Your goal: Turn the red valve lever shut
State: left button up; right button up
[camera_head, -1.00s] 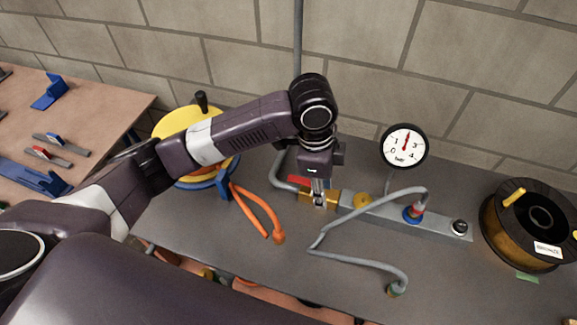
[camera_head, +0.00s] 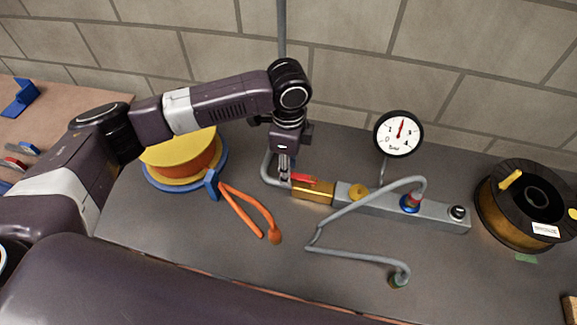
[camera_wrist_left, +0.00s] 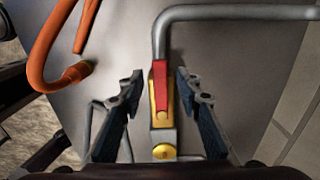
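The red valve lever (camera_head: 304,179) sits on a brass valve block (camera_head: 313,192) at the left end of a grey manifold. In the left wrist view the lever (camera_wrist_left: 161,86) lies in line with the brass block (camera_wrist_left: 162,117) and the grey pipe beyond it. My left gripper (camera_head: 284,176) points down at the lever's left end in the head view. In the left wrist view its two fingers (camera_wrist_left: 160,84) are apart, one on each side of the lever, with a gap on both sides. Its fingertip height over the lever is hard to judge. My right gripper is not in view.
A pressure gauge (camera_head: 398,133) stands behind the manifold (camera_head: 386,208). A grey hose (camera_head: 352,257) loops in front. Orange handles (camera_head: 250,205) lie left, near a yellow-orange drum (camera_head: 184,162). A black spool (camera_head: 527,205) stands right. The front bench is mostly clear.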

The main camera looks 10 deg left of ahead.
pick_arm(q)
jog(key=shift+f, duration=0.15)
jog(key=shift+c, duration=0.7)
grip_shut()
